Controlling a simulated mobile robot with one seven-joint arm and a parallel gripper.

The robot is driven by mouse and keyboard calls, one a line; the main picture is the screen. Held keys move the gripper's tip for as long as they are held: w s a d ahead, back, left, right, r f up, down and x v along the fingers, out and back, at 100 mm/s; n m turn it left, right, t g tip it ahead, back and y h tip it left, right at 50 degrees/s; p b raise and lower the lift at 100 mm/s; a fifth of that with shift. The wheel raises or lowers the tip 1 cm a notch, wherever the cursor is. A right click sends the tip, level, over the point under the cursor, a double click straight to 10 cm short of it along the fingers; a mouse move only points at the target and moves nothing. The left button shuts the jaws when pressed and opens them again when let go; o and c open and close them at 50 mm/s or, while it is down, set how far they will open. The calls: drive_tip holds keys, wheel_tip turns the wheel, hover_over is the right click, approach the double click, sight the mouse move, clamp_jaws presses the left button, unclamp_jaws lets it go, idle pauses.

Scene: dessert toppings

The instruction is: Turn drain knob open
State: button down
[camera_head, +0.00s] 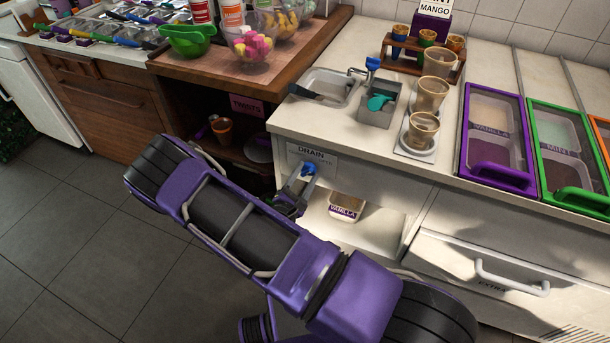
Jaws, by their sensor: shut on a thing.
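The blue drain knob (309,170) sits on the front of the white counter, just under the DRAIN label (312,154). My gripper (303,177) is at the knob, with its jaws closed around it as far as I can see. My purple arm crosses the lower middle of the view and hides part of the gripper. How far the knob is turned cannot be told. Above it, a small sink (325,86) with a blue-handled tap (372,64) is set into the counter top.
An open shelf below the knob holds a VANILLA tub (346,207). To the right is a drawer with a white handle (512,278). Cups (423,130) and purple and green lidded bins (492,140) stand on the counter. Tiled floor (60,250) is free at left.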

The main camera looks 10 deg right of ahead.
drive_tip(key=shift+m, duration=0.6)
drive_tip(key=shift+c, duration=1.3)
unclamp_jaws()
drive_tip(key=v, duration=1.7)
drive_tip(key=shift+s, duration=0.2)
drive_tip(key=shift+a, duration=0.1)
